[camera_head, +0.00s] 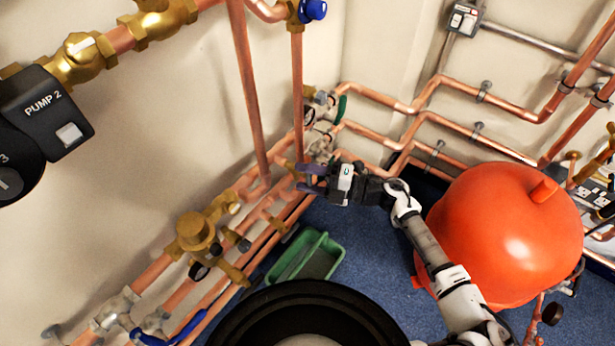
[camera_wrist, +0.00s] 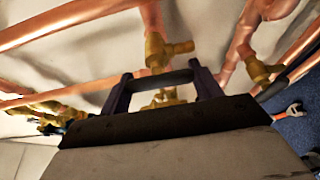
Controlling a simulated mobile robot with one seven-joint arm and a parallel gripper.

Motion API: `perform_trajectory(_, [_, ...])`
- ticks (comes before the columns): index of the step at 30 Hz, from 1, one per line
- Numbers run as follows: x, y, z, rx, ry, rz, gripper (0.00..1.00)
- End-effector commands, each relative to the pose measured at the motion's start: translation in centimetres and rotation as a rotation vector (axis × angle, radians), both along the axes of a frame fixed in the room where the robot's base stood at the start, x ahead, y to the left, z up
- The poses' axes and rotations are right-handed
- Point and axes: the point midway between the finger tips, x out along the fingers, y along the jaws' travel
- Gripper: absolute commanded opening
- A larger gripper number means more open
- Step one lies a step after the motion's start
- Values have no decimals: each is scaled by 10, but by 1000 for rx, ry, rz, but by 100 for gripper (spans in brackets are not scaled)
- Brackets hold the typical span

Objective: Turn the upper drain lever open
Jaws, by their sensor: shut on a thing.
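My gripper (camera_head: 305,178) reaches to the pipes at the wall in the head view. In the wrist view, its two dark purple fingers (camera_wrist: 162,78) stand on either side of a dark grey lever (camera_wrist: 160,80) and are shut on it. The lever lies roughly crosswise between them. A brass drain valve (camera_wrist: 158,50) on a copper pipe shows just beyond the lever. A second brass valve (camera_wrist: 262,70) is to its right. In the head view the lever is hidden at my fingers, so I cannot tell its exact angle there.
Copper pipes (camera_head: 245,90) run along the wall around my gripper. A green tray (camera_head: 330,245) lies on the blue floor below. A large orange tank (camera_head: 510,235) stands right of my arm. A brass valve body (camera_head: 197,232) is on the lower left pipes.

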Motion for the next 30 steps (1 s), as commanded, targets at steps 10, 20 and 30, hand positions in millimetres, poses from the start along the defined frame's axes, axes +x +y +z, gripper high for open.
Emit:
perform_trajectory(10, [0, -1, -1, -5, -5, 1, 78])
perform_trajectory(20, [0, -1, 0, -3, -2, 0, 85])
perform_trajectory(30, [-11, -49, -1, -5, -2, -4, 85])
